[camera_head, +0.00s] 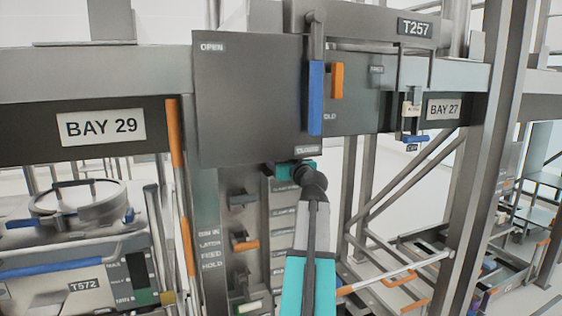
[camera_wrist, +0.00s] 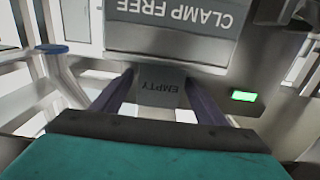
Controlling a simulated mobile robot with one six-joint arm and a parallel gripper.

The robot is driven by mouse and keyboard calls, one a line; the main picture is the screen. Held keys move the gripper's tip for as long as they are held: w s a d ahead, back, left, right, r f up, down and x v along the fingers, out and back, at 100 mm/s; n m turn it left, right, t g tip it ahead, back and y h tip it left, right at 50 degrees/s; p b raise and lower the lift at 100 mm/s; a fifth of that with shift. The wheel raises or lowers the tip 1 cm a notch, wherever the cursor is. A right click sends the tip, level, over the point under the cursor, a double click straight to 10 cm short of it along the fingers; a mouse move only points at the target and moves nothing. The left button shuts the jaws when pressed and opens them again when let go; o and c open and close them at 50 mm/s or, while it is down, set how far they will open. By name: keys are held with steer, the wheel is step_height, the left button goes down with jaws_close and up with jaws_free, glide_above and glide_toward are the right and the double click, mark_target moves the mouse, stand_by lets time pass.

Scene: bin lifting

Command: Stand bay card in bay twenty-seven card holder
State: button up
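My gripper (camera_wrist: 160,78) shows in the wrist view with its two dark purple fingers wide apart. A grey plate marked EMPTY (camera_wrist: 160,88) appears between them, upside down; I cannot tell if the fingers touch it. In the head view my gripper is mostly hidden behind the big grey panel. The BAY 27 sign (camera_head: 443,106) is on the beam at the right. Left of it hangs a dark bracket with a small pale lettered piece (camera_head: 411,108), its text unreadable. It may be the card holder or card; I cannot tell.
The grey panel (camera_head: 245,105) marked OPEN and CLOSED carries a blue handle (camera_head: 316,98). A BAY 29 sign (camera_head: 101,126) and a lidded round vessel (camera_head: 88,205) are at left. A CLAMP FREE panel (camera_wrist: 170,32) and a green lamp (camera_wrist: 243,95) are close to my gripper.

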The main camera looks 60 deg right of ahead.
steer(key=shift+r+p, duration=0.25)
steer(key=shift+p, duration=0.05)
steer(key=b+v, duration=0.4)
steer(key=v, duration=0.8)
steer(key=shift+s+f, duration=0.1)
steer(key=shift+f, duration=0.05)
stand_by(0.8)
